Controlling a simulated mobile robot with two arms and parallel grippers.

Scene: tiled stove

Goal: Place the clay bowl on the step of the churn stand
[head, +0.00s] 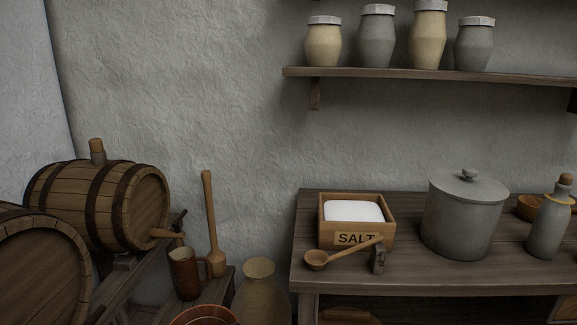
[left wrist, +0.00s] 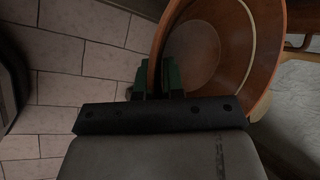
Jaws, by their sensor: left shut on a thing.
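The clay bowl (left wrist: 222,42) is orange-brown and wide-mouthed. In the left wrist view my left gripper (left wrist: 158,76) is shut on its rim, with the green-padded fingers on either side of the wall. In the head view, the top of a reddish-brown bowl (head: 205,317) shows at the bottom edge; my left gripper is not seen there. A dark wooden stand (head: 222,283) at lower left carries a brown mug (head: 186,273) and a long-handled wooden tool (head: 211,235). Its lower part, including any step, is cut off or hidden. My right gripper is in neither view.
Barrels (head: 110,200) lie on a rack at left. A beige jar (head: 258,295) stands between the stand and the table. The table (head: 420,275) carries a salt box (head: 330,235), a ladle, a grey pot (head: 465,215) and a bottle. A shelf (head: 430,77) with jars hangs above.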

